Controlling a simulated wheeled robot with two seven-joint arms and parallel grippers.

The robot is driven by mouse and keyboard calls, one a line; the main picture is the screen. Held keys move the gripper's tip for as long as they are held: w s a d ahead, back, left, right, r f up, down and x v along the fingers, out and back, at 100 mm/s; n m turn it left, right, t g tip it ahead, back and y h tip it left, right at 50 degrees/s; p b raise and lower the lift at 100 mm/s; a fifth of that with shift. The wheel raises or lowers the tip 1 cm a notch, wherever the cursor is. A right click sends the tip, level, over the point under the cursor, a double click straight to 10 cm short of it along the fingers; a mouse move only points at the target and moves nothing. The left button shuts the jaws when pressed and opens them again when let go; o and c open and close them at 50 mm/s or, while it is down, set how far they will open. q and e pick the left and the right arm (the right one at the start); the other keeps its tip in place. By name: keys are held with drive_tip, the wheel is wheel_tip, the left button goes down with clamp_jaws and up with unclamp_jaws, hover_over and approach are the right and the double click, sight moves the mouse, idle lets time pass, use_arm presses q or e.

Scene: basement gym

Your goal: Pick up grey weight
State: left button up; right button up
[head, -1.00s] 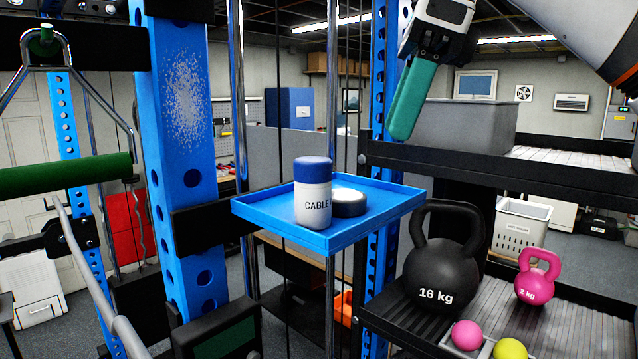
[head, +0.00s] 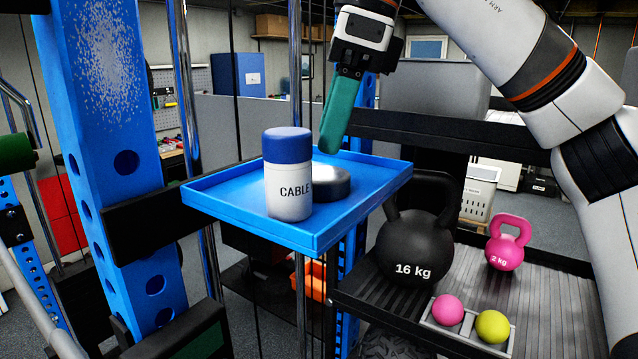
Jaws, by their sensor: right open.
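The grey weight (head: 333,182) is a low round disc with a shiny metallic top. It lies on the blue tray (head: 371,194), partly hidden behind a white bottle with a blue cap (head: 289,181) marked "CABLE". My right gripper (head: 331,145) has teal fingers and points down just above and behind the weight, apart from it. Its jaws are open and empty, though its fingers overlap in this view. My left gripper is not in view.
The bottle stands upright right beside the weight. A blue rack post (head: 100,120) is on the left. On a shelf at the lower right are a black 16 kg kettlebell (head: 408,255), a pink 2 kg kettlebell (head: 504,252) and two small balls. The tray's right part is bare.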

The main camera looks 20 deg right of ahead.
sight(323, 173)
drive_tip(key=shift+s+a+f, duration=0.1)
drive_tip(key=shift+s+f, duration=0.1)
drive_tip(key=shift+f, duration=0.4)
drive_tip(key=x, duration=0.3)
drive_tip(key=shift+s+f+p, duration=0.15)
drive_tip(key=shift+f+p, duration=0.15)
drive_tip(key=shift+f, duration=0.2)
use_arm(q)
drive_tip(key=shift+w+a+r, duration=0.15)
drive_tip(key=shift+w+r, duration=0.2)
use_arm(e)
drive_tip(key=shift+c, duration=1.3)
drive_tip(key=c, duration=0.6)
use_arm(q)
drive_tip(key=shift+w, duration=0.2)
use_arm(e)
drive_tip(key=shift+c, duration=1.2)
